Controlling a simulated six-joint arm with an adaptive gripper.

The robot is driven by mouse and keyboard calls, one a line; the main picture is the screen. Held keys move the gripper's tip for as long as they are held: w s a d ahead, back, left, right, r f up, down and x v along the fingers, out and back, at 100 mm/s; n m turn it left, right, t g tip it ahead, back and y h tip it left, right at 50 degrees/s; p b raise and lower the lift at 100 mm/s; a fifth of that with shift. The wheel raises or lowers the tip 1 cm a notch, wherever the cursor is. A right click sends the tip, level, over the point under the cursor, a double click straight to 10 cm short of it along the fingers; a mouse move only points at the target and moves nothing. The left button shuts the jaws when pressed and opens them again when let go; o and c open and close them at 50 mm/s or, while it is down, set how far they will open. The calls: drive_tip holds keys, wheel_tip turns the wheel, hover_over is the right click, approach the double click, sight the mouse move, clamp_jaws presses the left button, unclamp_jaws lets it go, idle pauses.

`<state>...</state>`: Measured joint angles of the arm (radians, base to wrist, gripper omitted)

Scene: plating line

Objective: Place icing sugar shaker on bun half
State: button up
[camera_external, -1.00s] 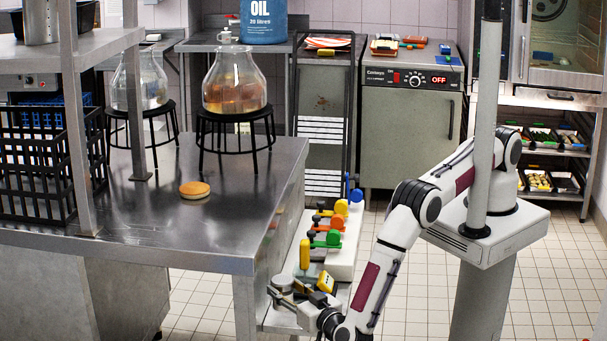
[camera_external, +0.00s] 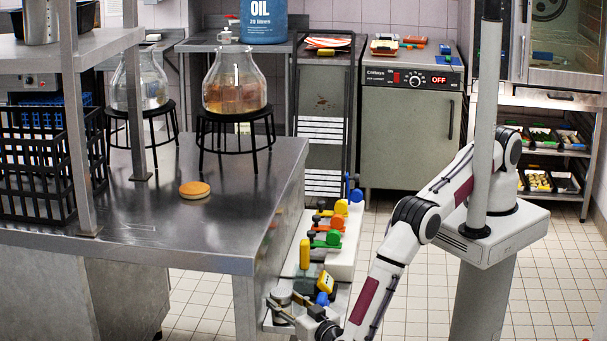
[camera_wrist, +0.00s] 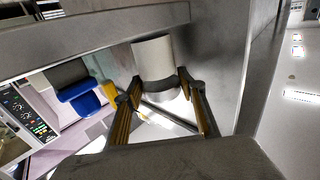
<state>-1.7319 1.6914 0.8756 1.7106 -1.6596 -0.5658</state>
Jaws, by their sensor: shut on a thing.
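The bun half (camera_external: 194,190) lies flat on the steel table, light tan on top. In the wrist view, the shaker (camera_wrist: 155,62) shows between the two fingers of my gripper (camera_wrist: 167,92). I cannot tell whether its base touches the shelf. The bun half is not in the wrist view.
The steel table (camera_external: 235,215) stands left of the shelf, its edge above it. Glass jars (camera_external: 234,85) on black stands and a black crate (camera_external: 35,165) flank the bun half.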

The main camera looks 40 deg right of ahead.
drive_tip(key=shift+f, duration=0.1)
drive_tip(key=o, duration=1.2)
drive_tip(key=s, duration=1.2)
drive_tip(key=shift+o, duration=0.4)
